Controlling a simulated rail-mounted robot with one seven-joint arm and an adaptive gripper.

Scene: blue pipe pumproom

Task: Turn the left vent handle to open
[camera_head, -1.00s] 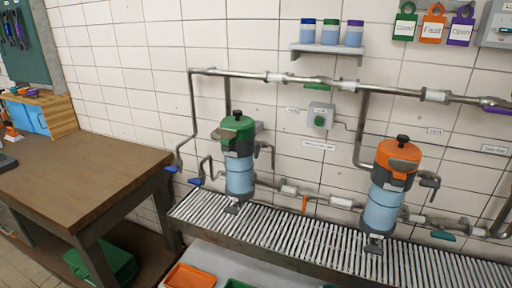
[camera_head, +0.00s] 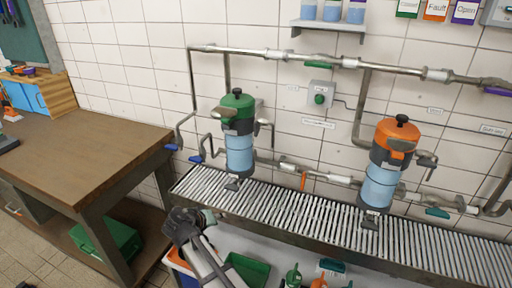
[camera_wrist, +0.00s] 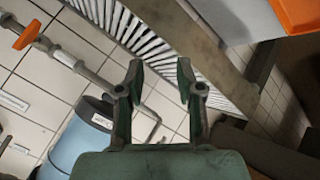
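The left canister (camera_head: 239,140) has a green lid and a blue body and stands upright on the slatted rack. A small grey handle (camera_head: 263,122) sticks out at its upper right, and I cannot tell for sure whether this is the vent handle. Two blue-handled levers, one (camera_head: 171,147) and another (camera_head: 196,159), sit on pipes to its left. In the wrist view my gripper (camera_wrist: 159,78) has its fingers apart with nothing between them. The end of my arm shows low in the head view, below the rack. A blue canister body (camera_wrist: 78,140) shows at the wrist view's lower left.
An orange-lidded canister (camera_head: 387,160) stands to the right. The slatted rack (camera_head: 300,212) runs along the wall under the pipes. A wooden bench (camera_head: 80,150) is at left. A green bin (camera_head: 247,268) lies below the rack. An orange lever (camera_head: 304,181) hangs on the lower pipe.

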